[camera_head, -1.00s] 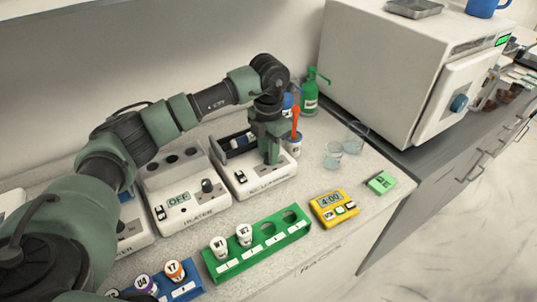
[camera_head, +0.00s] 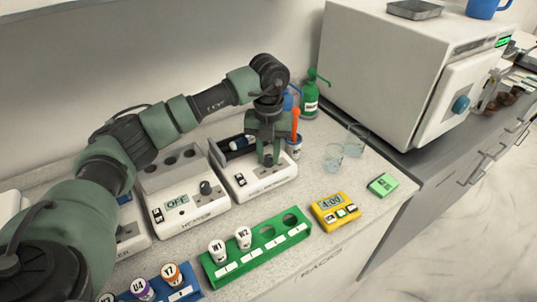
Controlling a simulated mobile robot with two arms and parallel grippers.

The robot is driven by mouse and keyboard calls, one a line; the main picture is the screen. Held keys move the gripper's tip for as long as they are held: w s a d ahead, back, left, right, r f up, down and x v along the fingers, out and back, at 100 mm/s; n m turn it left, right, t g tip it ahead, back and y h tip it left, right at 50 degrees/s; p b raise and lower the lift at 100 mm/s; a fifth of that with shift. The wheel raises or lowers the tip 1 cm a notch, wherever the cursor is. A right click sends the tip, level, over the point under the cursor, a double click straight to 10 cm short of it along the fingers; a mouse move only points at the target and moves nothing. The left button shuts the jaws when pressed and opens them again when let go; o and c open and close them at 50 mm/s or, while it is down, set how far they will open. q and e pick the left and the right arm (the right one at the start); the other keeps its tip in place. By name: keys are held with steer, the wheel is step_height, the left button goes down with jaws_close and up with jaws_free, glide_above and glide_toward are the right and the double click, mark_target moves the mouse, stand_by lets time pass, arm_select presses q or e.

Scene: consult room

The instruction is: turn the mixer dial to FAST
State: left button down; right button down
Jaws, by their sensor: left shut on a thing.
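The mixer (camera_head: 232,176) is a white box with a dark rack on top, standing on the counter in the head view. It has a small switch on its left front. My left gripper (camera_head: 268,158) points down over the mixer's front right. It is shut on the dark mixer dial, which is mostly hidden between the fingers. I cannot read the dial's setting. My right gripper is not in view.
The heater (camera_head: 185,209), showing OFF, stands left of the mixer. A green rack (camera_head: 262,262) with vials and a yellow timer (camera_head: 335,211) lie in front. Glass beakers (camera_head: 333,157) and a green pump bottle (camera_head: 310,100) stand to the right.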

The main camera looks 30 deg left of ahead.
mark_target(269, 156)
arm_select(q)
steer(key=shift+w+r, duration=0.1)
steer(key=shift+r, duration=0.05)
stand_by(0.4)
steer(key=c, duration=1.2)
jaws_free()
steer(key=shift+o, duration=0.2)
step_height(269, 156, up, 7)
steer(key=shift+f+b, duration=0.1)
steer(key=shift+b, duration=0.75)
steer(key=shift+r, duration=0.45)
